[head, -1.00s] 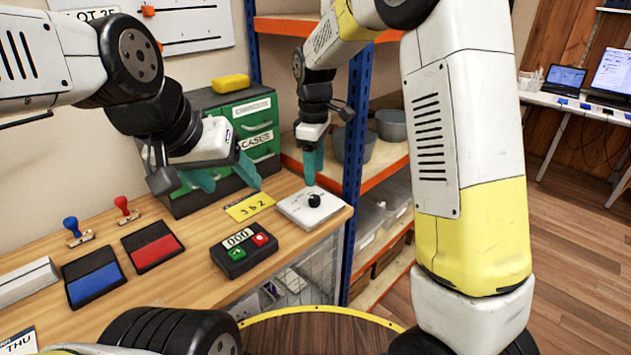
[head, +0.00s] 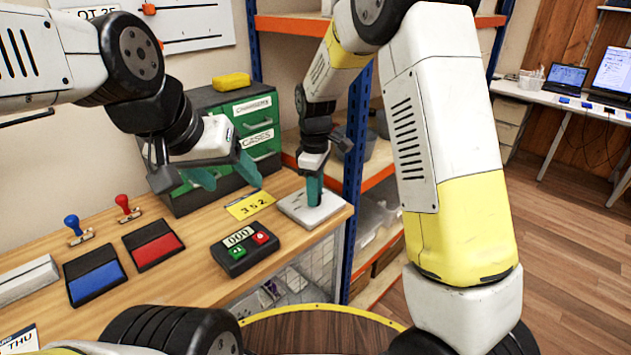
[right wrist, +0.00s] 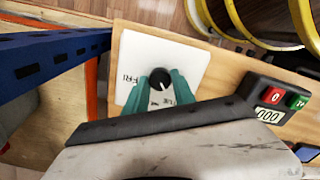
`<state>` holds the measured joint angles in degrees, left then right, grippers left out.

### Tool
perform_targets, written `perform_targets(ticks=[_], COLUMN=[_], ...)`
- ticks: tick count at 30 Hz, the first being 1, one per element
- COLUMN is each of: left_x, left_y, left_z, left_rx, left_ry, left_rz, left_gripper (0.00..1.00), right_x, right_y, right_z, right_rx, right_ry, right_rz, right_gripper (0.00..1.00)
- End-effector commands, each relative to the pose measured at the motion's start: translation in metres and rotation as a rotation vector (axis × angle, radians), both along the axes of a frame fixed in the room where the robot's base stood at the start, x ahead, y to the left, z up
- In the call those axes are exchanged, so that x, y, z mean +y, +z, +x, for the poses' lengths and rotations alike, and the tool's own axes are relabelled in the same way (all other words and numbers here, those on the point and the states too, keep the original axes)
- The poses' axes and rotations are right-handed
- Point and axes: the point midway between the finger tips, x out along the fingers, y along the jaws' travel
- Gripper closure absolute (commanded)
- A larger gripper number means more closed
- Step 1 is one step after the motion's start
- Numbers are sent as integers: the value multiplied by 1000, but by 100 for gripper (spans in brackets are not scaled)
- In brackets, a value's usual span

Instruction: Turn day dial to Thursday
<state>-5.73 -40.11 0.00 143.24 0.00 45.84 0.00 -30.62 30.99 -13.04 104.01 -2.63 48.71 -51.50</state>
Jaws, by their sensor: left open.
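The day dial is a white square plate (head: 330,212) with a black knob, near the right end of the bench. My right gripper (head: 314,204) points straight down over it and hides the knob in the head view. In the right wrist view the knob (right wrist: 160,79) sits between the teal fingertips, one on each side; whether they press on it is unclear. "FRI" reads on the plate (right wrist: 138,60) left of the knob; other lettering is partly hidden by the fingers. My left gripper (head: 228,180) is open and empty, above the bench before the green drawers.
A yellow card (head: 250,205) reading 352 and a black counter box (head: 244,249) with green and red buttons lie left of the dial. Green drawers (head: 258,135) stand behind. Blue pad (head: 95,278), red pad (head: 153,245) and two stamps are further left. A "THU" card (head: 18,341) shows at lower left.

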Motion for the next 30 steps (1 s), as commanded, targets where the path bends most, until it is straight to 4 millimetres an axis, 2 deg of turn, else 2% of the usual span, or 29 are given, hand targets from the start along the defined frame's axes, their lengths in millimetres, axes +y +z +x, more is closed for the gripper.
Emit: perform_targets(ticks=[1, 4, 17, 30], left_x=[0, 0, 0, 0], left_y=[0, 0, 0, 0], left_z=[0, 0, 0, 0], left_rx=[0, 0, 0, 0], left_ry=[0, 0, 0, 0], left_rz=[0, 0, 0, 0], left_gripper=[35, 35, 35, 35], right_x=[0, 0, 0, -1], right_y=[0, 0, 0, 1], right_z=[0, 0, 0, 0], right_rx=[0, 0, 0, -1], right_ry=[0, 0, -73, -431], right_rz=[0, 0, 0, 0], right_gripper=[81, 100, 100, 100])
